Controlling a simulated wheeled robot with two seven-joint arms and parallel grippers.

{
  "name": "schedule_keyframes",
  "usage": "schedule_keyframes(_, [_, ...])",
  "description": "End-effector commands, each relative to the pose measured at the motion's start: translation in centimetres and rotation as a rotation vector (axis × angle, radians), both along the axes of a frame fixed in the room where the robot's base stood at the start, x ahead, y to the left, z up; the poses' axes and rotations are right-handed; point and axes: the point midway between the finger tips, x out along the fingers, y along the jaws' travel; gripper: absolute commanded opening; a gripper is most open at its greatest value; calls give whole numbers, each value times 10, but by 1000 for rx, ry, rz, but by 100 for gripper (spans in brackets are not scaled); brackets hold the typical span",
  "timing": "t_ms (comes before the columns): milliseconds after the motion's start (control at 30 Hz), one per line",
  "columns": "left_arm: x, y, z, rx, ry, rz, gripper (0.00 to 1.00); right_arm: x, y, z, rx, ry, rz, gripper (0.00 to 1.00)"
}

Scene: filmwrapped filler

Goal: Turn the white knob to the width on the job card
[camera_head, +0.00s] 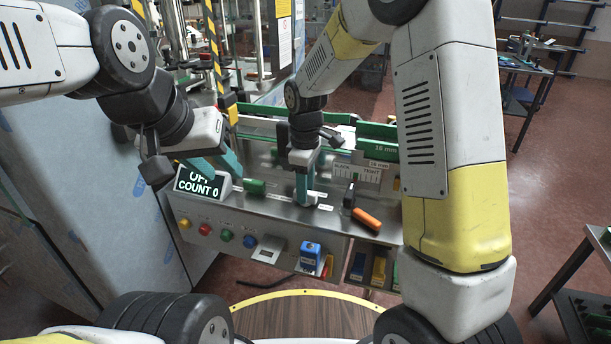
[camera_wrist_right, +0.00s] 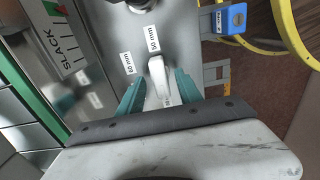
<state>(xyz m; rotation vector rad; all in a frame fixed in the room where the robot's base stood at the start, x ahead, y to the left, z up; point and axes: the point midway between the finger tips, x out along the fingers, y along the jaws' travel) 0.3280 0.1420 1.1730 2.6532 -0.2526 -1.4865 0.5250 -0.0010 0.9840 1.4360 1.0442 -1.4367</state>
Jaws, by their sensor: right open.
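The white knob (camera_wrist_right: 158,72) shows in the right wrist view as a pale elongated handle between the two teal fingers of my right gripper (camera_wrist_right: 158,92). The fingers stand apart on either side of it; I cannot tell whether either touches. Width labels (camera_wrist_right: 153,39) reading 50 mm and another mm value lie beyond the knob. In the head view my right gripper (camera_head: 305,187) points down at the steel panel, mostly hiding the knob. My left gripper (camera_head: 221,166) has its teal fingers apart beside the OFF / COUNT 0 display (camera_head: 200,186). I cannot make out a job card.
The steel panel (camera_head: 280,208) carries a green block (camera_head: 254,187), a black lever (camera_head: 349,195), an orange handle (camera_head: 367,219) and a slack-tight scale (camera_head: 357,173). Coloured buttons (camera_head: 226,235) line its front.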

Motion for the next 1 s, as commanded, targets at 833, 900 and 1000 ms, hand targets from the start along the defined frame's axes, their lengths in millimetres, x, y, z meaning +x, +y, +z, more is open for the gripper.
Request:
schedule_keyframes(833, [0,0,0,0,0,0,36,0,0,1,0,0,-73,0])
schedule_keyframes(900, [0,0,0,0,0,0,36,0,0,1,0,-1,-113,0])
schedule_keyframes(1000, [0,0,0,0,0,0,36,0,0,1,0,-1,-185,0])
